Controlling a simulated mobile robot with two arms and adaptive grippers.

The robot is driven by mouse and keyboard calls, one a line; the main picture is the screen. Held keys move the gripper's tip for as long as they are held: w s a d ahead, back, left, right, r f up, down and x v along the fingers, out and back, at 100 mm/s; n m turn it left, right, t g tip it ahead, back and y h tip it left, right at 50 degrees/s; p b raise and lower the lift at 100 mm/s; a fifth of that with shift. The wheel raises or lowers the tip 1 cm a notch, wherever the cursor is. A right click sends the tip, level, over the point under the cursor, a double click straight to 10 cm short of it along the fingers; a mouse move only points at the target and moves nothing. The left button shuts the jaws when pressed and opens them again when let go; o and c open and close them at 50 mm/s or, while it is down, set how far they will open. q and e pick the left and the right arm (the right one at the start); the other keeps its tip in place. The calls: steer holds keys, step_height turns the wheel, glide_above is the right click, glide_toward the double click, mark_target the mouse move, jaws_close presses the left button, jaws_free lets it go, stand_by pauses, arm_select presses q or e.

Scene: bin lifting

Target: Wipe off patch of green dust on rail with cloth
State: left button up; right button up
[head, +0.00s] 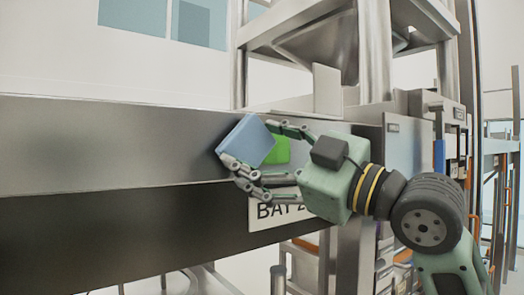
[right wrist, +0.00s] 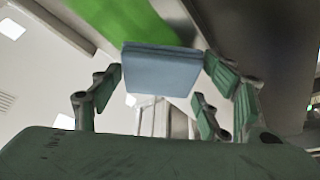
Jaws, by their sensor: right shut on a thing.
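A folded blue cloth (head: 246,141) is held between the fingers of my right gripper (head: 247,153) at the face of the grey rail (head: 120,150). In the right wrist view the cloth (right wrist: 160,70) sits between the fingertips. A bright green dust patch (head: 279,151) shows on the rail just right of the cloth, partly behind the fingers. The green patch (right wrist: 125,25) also shows beyond the cloth in the right wrist view. I cannot tell whether the cloth touches the rail. My left gripper is not in view.
A "BAY 2" sign (head: 265,212) hangs below the rail behind my right gripper. A metal frame with a hopper (head: 315,45) stands above and behind. A cabinet with panels (head: 405,150) is at the right. The rail's left stretch is clear.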

steer(key=shift+w+a+p, duration=0.45)
steer(key=shift+w+a, duration=0.1)
steer(key=shift+w, duration=0.2)
stand_by(0.3)
steer(key=shift+w+d+p, duration=0.25)
steer(key=shift+w+d, duration=0.35)
steer(key=shift+d, duration=0.3)
steer(key=shift+w+d+p, duration=0.25)
steer(key=shift+w+d, duration=0.3)
steer(key=shift+d, duration=0.3)
steer(key=shift+w+d+p, duration=0.35)
steer(key=shift+w+d, duration=0.35)
steer(key=shift+d, duration=0.1)
steer(key=shift+w+d+p, duration=0.2)
steer(key=shift+w+d, duration=0.3)
steer(key=shift+d, duration=0.2)
steer(key=shift+w+d+p, duration=0.15)
steer(key=shift+w+d, duration=0.35)
steer(key=shift+d, duration=0.2)
steer(key=shift+w+d, duration=0.75)
steer(key=shift+d, duration=0.25)
steer(key=shift+s+a, duration=1.25)
steer(key=shift+a, duration=0.4)
steer(key=shift+s+a, duration=1.2)
steer(key=shift+a, duration=0.5)
steer(key=shift+s+a, duration=1.25)
steer(key=shift+a, duration=0.4)
steer(key=shift+d, duration=0.1)
